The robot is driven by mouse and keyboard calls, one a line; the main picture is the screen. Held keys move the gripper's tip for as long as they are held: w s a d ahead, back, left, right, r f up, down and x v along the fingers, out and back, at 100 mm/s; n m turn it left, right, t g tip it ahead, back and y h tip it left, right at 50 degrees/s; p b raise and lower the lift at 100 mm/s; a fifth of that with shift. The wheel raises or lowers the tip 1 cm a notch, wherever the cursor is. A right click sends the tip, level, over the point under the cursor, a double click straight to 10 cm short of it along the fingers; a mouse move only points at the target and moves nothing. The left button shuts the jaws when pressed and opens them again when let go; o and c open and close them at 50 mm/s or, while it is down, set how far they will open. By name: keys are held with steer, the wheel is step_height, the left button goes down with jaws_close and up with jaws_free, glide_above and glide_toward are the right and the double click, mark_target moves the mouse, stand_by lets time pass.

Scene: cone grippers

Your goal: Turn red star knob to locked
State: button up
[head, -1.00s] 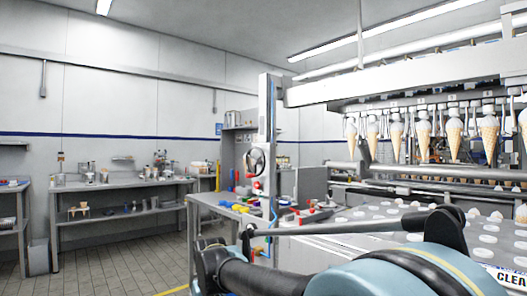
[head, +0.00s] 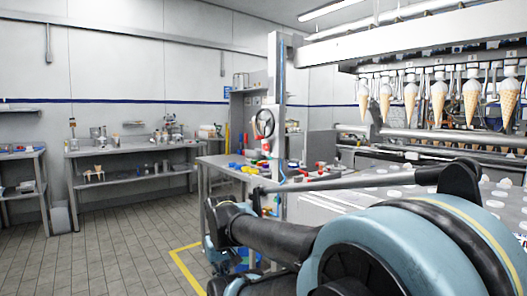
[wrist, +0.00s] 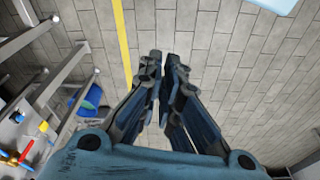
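A small red part (head: 266,147) shows just below a handwheel (head: 264,123) on the upright post in the head view. It is too small to tell whether it is the red star knob, or how it is turned. More red pieces (head: 320,168) lie on the bench by the post. In the wrist view a red handle (wrist: 22,155) shows at the lower left edge. My gripper (wrist: 162,62) points down at the tiled floor, with nothing between its fingers. Its tips are close together, and I cannot tell if they touch. The gripper does not show clearly in the head view.
The bench (head: 214,161) stands beside the post, with a blue bin (wrist: 86,98) below it. A cone machine (head: 420,58) and its conveyor fill the right. Another work table (head: 120,152) stands at the back left. Tiled floor with a yellow line (head: 186,268) is free at the lower left.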

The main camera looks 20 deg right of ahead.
steer(key=o, duration=0.9)
steer(key=shift+d+r+n+h, duration=0.35)
steer(key=shift+d+r, duration=0.25)
steer(key=shift+r, duration=0.3)
steer(key=shift+c, duration=0.2)
steer(key=shift+o, duration=0.2)
steer(key=w+d+r+n+h, duration=0.4)
steer(key=w+d+r+n, duration=0.1)
steer(key=w+d+r, duration=0.3)
steer(key=shift+w, duration=0.5)
steer(key=n+t+h, duration=0.2)
steer(key=n+h, duration=1.1)
steer(key=n, duration=0.2)
glide_toward(265, 147)
steer(key=x, duration=0.8)
steer(key=shift+w+d, duration=0.1)
steer(key=shift+w, duration=0.1)
steer(key=c, duration=1)
